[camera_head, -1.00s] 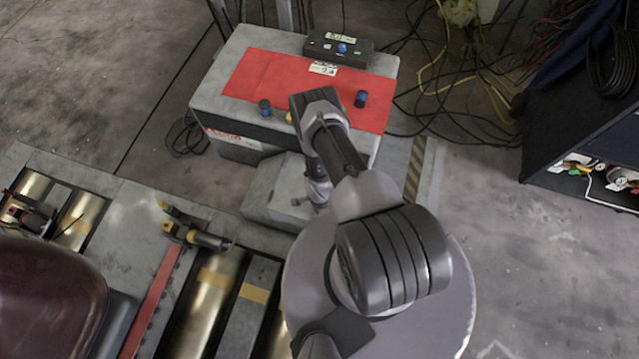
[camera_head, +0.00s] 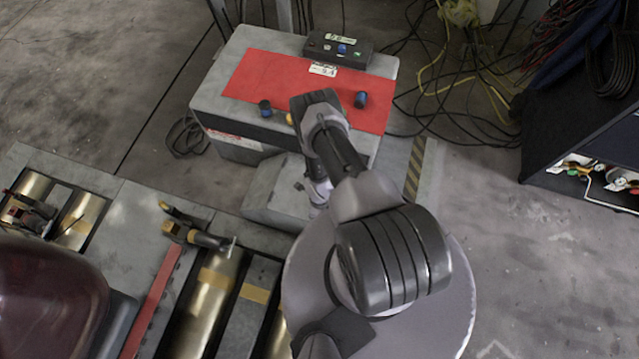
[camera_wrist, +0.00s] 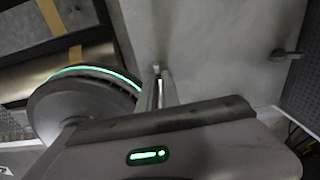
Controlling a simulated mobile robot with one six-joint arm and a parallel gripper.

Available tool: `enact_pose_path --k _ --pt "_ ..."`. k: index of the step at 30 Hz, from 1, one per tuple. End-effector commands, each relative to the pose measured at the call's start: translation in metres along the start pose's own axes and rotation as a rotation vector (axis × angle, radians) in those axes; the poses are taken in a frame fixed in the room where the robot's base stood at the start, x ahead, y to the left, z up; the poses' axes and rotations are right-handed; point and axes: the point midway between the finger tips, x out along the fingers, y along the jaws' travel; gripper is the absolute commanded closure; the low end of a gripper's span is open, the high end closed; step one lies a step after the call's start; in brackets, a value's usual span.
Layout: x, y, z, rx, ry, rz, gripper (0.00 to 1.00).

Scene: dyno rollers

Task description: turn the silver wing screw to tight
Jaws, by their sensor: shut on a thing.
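My gripper (camera_wrist: 162,84) is shut at the grey block in the wrist view, with a small bit of pale metal, the silver wing screw (camera_wrist: 156,69), showing at its fingertips. The fingers hide most of the screw, so its angle cannot be read. In the head view my gripper (camera_head: 319,197) reaches down to the sloped grey block (camera_head: 262,190), and the held screw is hidden there. A second small metal fitting with a short bar (camera_wrist: 288,54) stands apart to the right in the wrist view.
A grey cabinet (camera_head: 215,88) with a red top stands behind the block, bearing blue knobs and a black control box (camera_head: 338,48). Brass-coloured rollers (camera_head: 205,300) and a clamp-like tool (camera_head: 195,236) lie to the left.

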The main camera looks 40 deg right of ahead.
Motion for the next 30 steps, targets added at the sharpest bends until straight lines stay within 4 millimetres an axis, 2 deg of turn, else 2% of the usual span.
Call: enact_pose_path --k 19,21,23,30 --pt "0.0002 0.0002 -0.0003 0.049 0.001 0.001 1.00" --pt "0.0002 0.0003 -0.0004 0.049 0.001 0.001 0.83" --pt "0.0002 0.0002 -0.0003 0.048 0.001 0.001 0.71" --pt "0.0001 0.0001 -0.0002 0.047 0.000 0.000 0.71"
